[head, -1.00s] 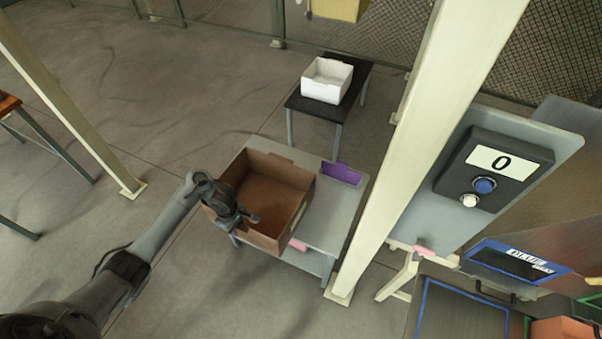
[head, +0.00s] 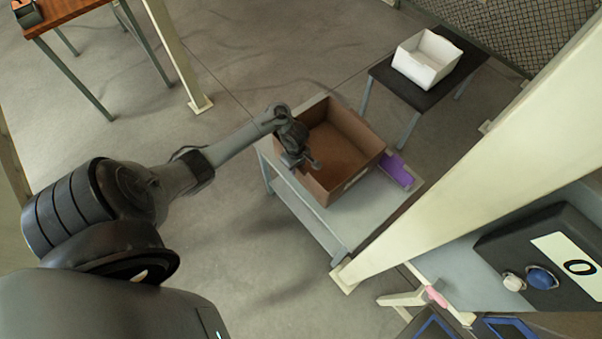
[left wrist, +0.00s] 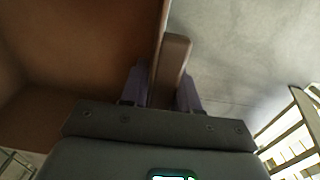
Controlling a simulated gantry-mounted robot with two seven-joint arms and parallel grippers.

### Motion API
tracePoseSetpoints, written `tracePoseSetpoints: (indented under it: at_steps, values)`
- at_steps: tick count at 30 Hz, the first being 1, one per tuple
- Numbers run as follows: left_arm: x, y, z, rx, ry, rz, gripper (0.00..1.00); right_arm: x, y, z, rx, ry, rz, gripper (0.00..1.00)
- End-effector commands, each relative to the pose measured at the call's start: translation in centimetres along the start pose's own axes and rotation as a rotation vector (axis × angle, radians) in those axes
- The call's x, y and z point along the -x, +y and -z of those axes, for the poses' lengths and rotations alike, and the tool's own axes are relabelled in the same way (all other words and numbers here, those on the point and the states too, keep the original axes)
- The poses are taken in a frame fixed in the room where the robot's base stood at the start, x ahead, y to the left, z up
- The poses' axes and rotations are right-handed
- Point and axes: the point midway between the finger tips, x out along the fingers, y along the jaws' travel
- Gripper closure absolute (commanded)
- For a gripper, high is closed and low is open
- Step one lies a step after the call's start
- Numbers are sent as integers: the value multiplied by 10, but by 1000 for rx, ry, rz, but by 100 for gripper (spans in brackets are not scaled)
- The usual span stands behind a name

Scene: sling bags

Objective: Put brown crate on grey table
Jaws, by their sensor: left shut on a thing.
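The brown crate (head: 345,143) is open-topped and looks empty. In the head view it appears over the grey table (head: 370,207), roughly level; I cannot tell whether its bottom touches the tabletop. My left gripper (head: 303,162) is at the crate's near left wall. In the left wrist view the crate's inside (left wrist: 75,45) fills the left, and the wall's edge passes between the two fingers of my left gripper (left wrist: 162,92), which are shut on it. My right gripper is not in view.
A purple item (head: 398,170) lies on the grey table beside the crate. A black table (head: 407,90) with a white bin (head: 426,60) stands behind. A cream post (head: 460,180) rises close at the right. A wooden table (head: 66,14) is at the far left. Open floor lies between.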

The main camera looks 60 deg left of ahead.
Motion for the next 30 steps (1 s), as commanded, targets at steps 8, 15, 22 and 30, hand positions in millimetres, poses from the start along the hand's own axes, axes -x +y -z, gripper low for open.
tracePoseSetpoints:
  at_steps: [8,15,22,30]
  values:
    - [-24,2,1,0,1,-4,100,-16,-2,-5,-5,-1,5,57]
    - [-48,1,1,2,1,-3,100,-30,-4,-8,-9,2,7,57]
    - [-61,2,1,1,0,-5,100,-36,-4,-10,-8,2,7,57]
    - [-61,1,1,1,0,-4,100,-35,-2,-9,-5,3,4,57]
